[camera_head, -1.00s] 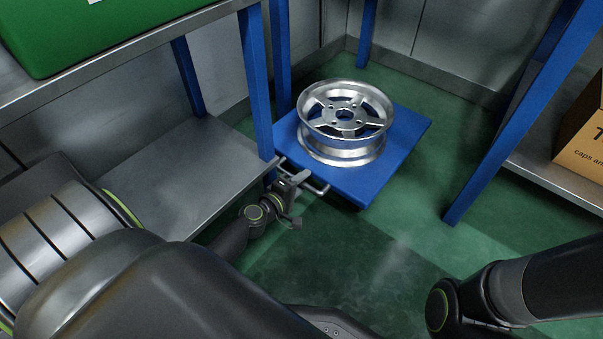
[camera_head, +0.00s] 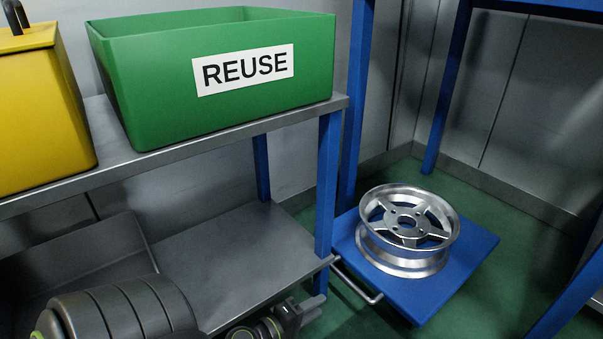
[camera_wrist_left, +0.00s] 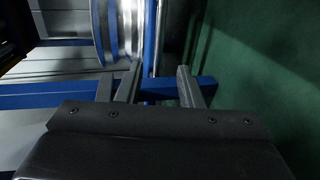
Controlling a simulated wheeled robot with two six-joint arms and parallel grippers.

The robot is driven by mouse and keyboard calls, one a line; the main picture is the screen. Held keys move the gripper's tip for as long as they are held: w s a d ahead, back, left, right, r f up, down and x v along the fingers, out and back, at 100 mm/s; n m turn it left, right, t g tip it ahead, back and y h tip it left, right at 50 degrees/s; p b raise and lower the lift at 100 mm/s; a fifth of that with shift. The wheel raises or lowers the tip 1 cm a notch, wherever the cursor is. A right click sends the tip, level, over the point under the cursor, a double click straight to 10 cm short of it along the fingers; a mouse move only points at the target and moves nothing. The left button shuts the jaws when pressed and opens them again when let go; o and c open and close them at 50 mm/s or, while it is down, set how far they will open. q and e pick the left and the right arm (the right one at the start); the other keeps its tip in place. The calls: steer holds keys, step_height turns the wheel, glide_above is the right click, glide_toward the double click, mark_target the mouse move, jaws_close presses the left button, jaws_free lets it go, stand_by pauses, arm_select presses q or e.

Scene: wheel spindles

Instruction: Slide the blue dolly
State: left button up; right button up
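The blue dolly (camera_head: 468,252) stands on the green floor, partly under a blue-framed rack. A silver wheel rim (camera_head: 410,232) lies flat on it. The dolly's metal handle (camera_head: 357,285) sticks out at its front-left edge, close to a blue shelf post. My left gripper (camera_head: 318,304) is low, to the left of the handle and apart from it in the head view. In the left wrist view its two fingers (camera_wrist_left: 159,84) are spread with nothing visibly gripped; the rim (camera_wrist_left: 119,28) and the dolly's edge show beyond them. My right gripper is out of view.
A metal shelf unit (camera_head: 225,262) with blue posts stands left of the dolly. On its top are a green REUSE bin (camera_head: 215,75) and a yellow container (camera_head: 40,110). A blue rack leg (camera_head: 568,300) stands at right. Green floor is open at the front right.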

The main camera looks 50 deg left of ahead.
arm_select(q)
steer(key=b+v, duration=0.1)
steer(key=v, duration=0.2)
steer(key=shift+s+r, duration=0.1)
steer(key=shift+s, duration=0.15)
steer(key=shift+r, duration=0.1)
stand_by(0.3)
